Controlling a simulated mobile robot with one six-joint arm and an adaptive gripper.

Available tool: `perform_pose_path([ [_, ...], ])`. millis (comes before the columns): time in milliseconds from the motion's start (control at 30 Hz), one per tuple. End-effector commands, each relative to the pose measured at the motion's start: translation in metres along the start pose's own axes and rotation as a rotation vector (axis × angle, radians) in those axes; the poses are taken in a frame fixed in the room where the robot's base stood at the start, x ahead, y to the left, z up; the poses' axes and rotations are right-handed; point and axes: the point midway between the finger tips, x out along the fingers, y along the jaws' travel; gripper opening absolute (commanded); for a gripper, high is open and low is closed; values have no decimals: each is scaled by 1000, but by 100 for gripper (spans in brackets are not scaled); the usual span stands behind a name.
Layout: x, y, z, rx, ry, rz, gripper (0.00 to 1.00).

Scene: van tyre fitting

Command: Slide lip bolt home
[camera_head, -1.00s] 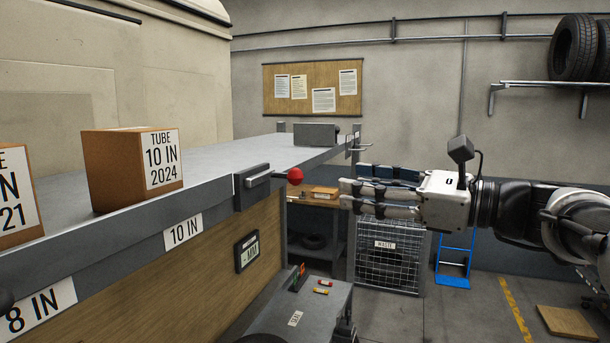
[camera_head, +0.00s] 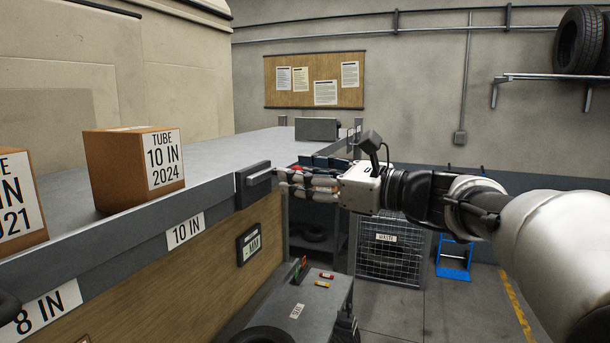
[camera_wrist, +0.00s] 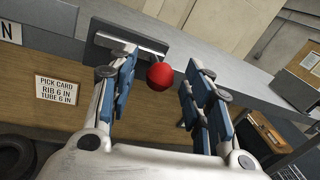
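The lip bolt (camera_head: 258,177) is a grey bar in a dark housing on the front lip of the grey shelf (camera_head: 222,163). My gripper (camera_head: 287,180) is at the knob's end of the bolt. In the wrist view, my gripper (camera_wrist: 160,82) is open, with one blue-padded finger on each side of the knob.
A cardboard tube box (camera_head: 110,172) stands on the shelf, left of the bolt. A grey cart (camera_head: 300,300) with small coloured items stands below. A wire waste cage (camera_head: 390,260) is behind my arm. A pick card (camera_wrist: 57,90) is on the wooden panel.

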Motion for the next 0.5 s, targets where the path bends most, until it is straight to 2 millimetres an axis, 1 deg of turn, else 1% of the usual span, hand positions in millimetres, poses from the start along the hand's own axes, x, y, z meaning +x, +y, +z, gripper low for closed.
perform_pose_path([
  [33, 0, 0, 0, 0, 0, 0, 43],
  [67, 0, 0, 0, 0, 0, 0, 41],
  [500, 0, 0, 0, 0, 0, 0, 12],
])
